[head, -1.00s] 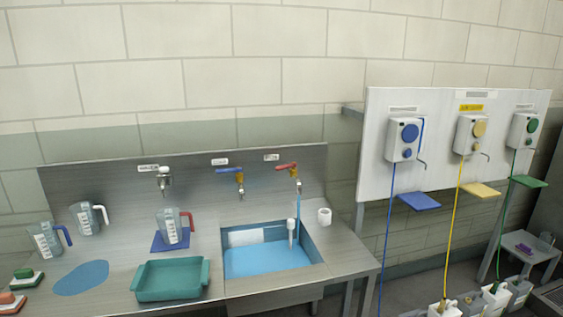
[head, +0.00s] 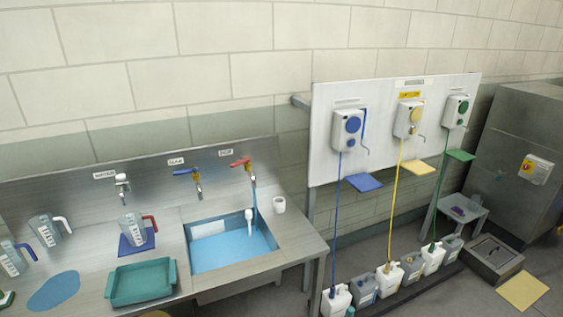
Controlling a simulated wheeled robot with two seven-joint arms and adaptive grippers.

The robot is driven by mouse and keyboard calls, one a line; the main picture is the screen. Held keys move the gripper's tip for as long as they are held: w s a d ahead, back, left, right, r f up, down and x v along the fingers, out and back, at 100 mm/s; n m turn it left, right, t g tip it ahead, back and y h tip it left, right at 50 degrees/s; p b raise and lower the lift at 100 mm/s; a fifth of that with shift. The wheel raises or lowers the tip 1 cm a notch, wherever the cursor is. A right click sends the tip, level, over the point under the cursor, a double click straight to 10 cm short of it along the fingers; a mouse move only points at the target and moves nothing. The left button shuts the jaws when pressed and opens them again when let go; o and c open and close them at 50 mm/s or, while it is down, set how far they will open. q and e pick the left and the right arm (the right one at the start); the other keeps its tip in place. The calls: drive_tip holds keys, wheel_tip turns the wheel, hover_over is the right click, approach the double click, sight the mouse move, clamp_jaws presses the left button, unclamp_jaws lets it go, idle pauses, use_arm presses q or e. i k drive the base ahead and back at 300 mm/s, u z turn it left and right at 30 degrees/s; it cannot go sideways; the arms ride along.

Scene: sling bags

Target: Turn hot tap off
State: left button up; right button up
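The hot tap (head: 246,168) has a red lever and sits on the steel backsplash, under a label at the right end of the row. A thin blue stream of water (head: 256,209) runs down from its spout into the sink (head: 232,252), which holds blue water. A white upright piece (head: 249,220) stands in the sink near its back right. A tap with a blue lever (head: 187,173) is to the left of the hot tap. Neither of my grippers shows in the head view.
A teal tray (head: 142,283), a jug with a red handle (head: 132,232) and a white cup (head: 279,205) stand on the counter around the sink. The dispenser board (head: 376,168) is to the right. Several canisters (head: 388,279) stand on the floor below it.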

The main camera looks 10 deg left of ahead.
sight(247, 160)
drive_tip(key=z, duration=0.25)
drive_tip(key=i, duration=1.25)
drive_tip(key=u, duration=0.7)
